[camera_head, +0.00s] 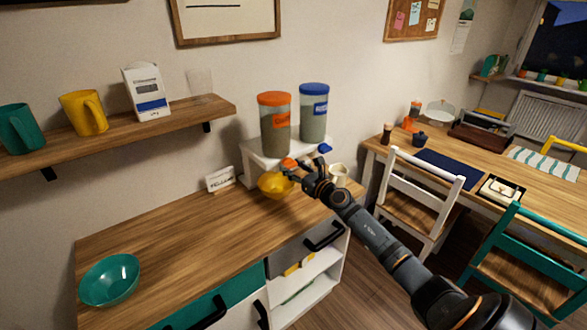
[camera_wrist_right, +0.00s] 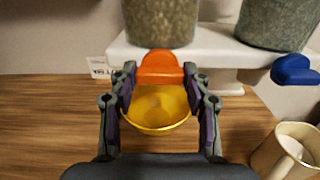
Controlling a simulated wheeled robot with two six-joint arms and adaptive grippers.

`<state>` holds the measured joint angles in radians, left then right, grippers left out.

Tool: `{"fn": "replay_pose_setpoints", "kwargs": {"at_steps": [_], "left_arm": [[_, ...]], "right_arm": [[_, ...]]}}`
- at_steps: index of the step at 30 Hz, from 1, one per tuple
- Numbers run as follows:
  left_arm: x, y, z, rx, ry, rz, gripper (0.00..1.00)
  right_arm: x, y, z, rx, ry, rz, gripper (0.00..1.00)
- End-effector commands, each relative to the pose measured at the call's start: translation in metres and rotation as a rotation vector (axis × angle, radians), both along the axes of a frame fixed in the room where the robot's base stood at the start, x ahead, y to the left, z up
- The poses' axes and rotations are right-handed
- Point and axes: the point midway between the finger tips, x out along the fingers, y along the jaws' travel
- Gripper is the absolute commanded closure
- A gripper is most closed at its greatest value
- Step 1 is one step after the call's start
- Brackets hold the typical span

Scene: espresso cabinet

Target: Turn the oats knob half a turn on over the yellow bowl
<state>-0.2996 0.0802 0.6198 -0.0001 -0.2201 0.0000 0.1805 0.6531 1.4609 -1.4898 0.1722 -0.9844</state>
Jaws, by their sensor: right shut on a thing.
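Two dispenser canisters stand on a white stand (camera_head: 250,158): one with an orange lid (camera_head: 275,125), one with a blue lid (camera_head: 313,112). Their label text is too small to read. The orange knob (camera_wrist_right: 160,66) sits under the orange-lidded canister, its handle lying crosswise; it also shows in the head view (camera_head: 288,163). My right gripper (camera_wrist_right: 160,75) is shut on this knob, a finger at each side. The yellow bowl (camera_wrist_right: 158,118) stands below the knob, partly hidden by the fingers; in the head view (camera_head: 270,187) it is left of the gripper. My left gripper is out of view.
A blue knob (camera_wrist_right: 294,70) and a cream mug (camera_wrist_right: 287,152) are close on the right. A small white sign (camera_head: 220,178) stands left of the stand. A teal bowl (camera_head: 110,279) is at the counter's front left. The middle counter (camera_head: 180,240) is clear.

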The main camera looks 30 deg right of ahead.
Motion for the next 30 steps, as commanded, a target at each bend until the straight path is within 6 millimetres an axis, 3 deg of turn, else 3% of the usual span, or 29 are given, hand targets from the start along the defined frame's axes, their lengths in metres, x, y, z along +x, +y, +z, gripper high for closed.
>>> {"fn": "replay_pose_setpoints", "kwargs": {"at_steps": [11,30], "left_arm": [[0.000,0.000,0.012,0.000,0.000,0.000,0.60],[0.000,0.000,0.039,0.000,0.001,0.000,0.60]], "right_arm": [[0.000,0.000,0.002,0.217,0.018,0.000,0.83],[0.000,-0.001,0.002,0.823,0.066,-0.001,0.83]]}}
